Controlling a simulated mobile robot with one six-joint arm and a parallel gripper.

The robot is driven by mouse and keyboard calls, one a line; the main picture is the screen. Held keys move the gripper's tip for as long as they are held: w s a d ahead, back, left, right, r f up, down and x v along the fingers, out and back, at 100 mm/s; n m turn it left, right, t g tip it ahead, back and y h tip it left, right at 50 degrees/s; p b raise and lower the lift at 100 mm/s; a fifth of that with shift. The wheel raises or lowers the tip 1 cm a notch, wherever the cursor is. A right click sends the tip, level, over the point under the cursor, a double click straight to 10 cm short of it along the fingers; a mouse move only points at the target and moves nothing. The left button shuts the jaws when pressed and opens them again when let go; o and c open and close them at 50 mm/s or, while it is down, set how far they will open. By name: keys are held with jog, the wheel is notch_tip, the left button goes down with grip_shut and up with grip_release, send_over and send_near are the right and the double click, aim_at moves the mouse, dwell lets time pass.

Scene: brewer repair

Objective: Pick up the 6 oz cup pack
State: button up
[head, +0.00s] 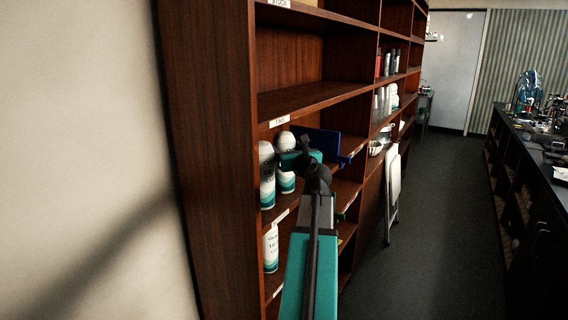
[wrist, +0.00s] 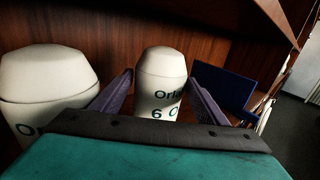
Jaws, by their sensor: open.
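The 6 oz cup pack (wrist: 162,72) is a white, domed pack with dark lettering starting "6 O". It stands upright on a wooden shelf, and in the head view (head: 286,182) my arm partly covers it. My gripper (wrist: 160,88) is open, with its purple fingers on the left and right of the pack. I cannot tell whether either finger touches it. In the head view my gripper (head: 291,160) is inside the shelf bay. The pack's lower part is hidden behind my gripper in the wrist view.
A similar white pack (wrist: 48,85) stands close on the left, also in the head view (head: 266,175). A blue panel-like object (wrist: 222,85) is on the right. Another pack (head: 271,248) stands one shelf below. The shelf above (head: 310,97) overhangs the bay.

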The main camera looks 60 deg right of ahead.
aim_at(287, 138)
jog(key=shift+w+d, duration=0.1)
dwell(0.5)
jog(key=c, duration=1.5)
jog(key=shift+r, duration=0.1)
jog(key=shift+r+b, duration=0.3)
jog(key=shift+r, duration=1.4)
jog(key=shift+w+a+r+b+v, duration=0.2)
jog(key=shift+b+v, duration=0.95)
jog(key=shift+v, duration=1.5)
jog(key=shift+w+a+r+b+v, duration=0.2)
jog(key=shift+b+v, duration=1)
jog(key=shift+v, duration=1.45)
jog(key=shift+w+a+r+b+v, duration=0.25)
jog(key=shift+b+v, duration=0.9)
jog(key=shift+v, duration=1.45)
jog(key=shift+s+r, duration=0.1)
jog(key=shift+s, duration=0.15)
